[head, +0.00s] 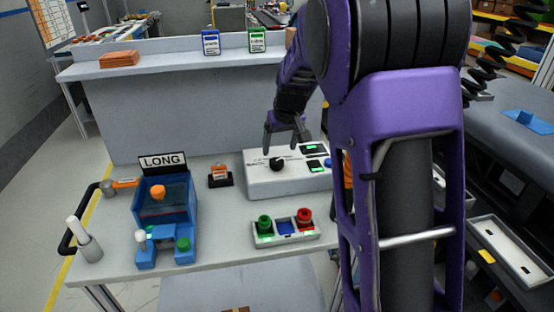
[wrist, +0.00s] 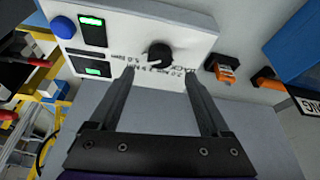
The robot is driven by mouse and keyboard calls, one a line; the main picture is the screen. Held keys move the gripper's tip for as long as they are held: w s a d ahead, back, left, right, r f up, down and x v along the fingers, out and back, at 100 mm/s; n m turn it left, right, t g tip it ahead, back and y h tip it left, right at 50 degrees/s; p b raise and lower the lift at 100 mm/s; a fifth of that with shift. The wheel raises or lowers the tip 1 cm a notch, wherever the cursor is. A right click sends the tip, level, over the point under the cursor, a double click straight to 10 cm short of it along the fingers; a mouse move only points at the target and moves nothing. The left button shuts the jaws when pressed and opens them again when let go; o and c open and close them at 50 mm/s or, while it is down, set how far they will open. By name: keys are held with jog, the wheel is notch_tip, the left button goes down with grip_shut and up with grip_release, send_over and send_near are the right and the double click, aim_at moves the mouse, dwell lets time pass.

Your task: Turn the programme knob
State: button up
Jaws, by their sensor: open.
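The programme knob (head: 277,163) is a round black knob with a pointer, on the top face of a white control box (head: 262,185) on the table. My gripper (head: 286,143) is just above and behind the knob in the head view. In the wrist view the knob (wrist: 159,55) lies just beyond and between the two fingertips of my gripper (wrist: 160,68). The fingers are spread open with nothing between them, and I see no contact with the knob. Printed markings curve around the knob, partly covered by the fingers.
The box also carries green-lit switches (head: 315,166) and a blue button (wrist: 63,27). A panel with green and red buttons (head: 285,241) stands in front. A blue machine (head: 165,215) marked LONG and a small orange switch (head: 220,175) stand left. A raised shelf (head: 170,67) runs behind.

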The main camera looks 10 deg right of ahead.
aim_at(277, 160)
jog(key=x, duration=0.6)
jog(key=shift+w+f, duration=0.15)
jog(key=shift+c, duration=0.2)
grip_shut()
jog(key=shift+b, duration=0.3)
